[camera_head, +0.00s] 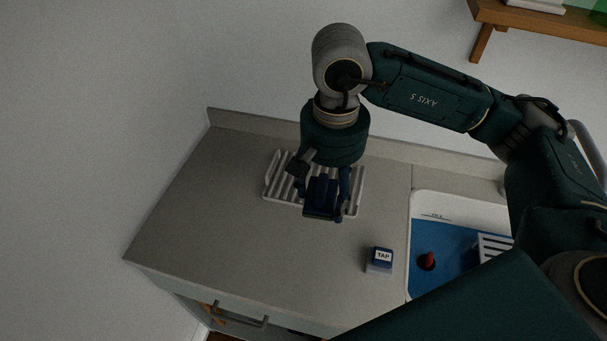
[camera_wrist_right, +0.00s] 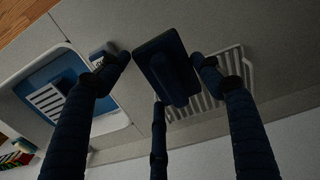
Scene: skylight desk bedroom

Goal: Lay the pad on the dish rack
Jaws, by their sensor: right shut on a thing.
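The pad (camera_head: 321,208) is a dark blue block with a raised grip on its back. My right gripper (camera_head: 324,186) is shut on it, pointing down. The dish rack (camera_head: 271,186) is a white ribbed tray at the back of the counter. The pad appears over the rack's front right part; I cannot tell whether they touch. In the right wrist view the pad (camera_wrist_right: 158,47) shows between the fingers, with the rack (camera_wrist_right: 243,68) behind it to the right. The gripper and pad hide part of the rack. My left gripper is out of view.
A small block labelled TAP (camera_head: 381,259) stands at the counter's front right. A white sink (camera_head: 432,204) with a blue bottom, a red object (camera_head: 428,261) and a white slatted piece (camera_head: 494,248) lies further right. The left counter (camera_head: 200,215) is clear. A wall runs behind.

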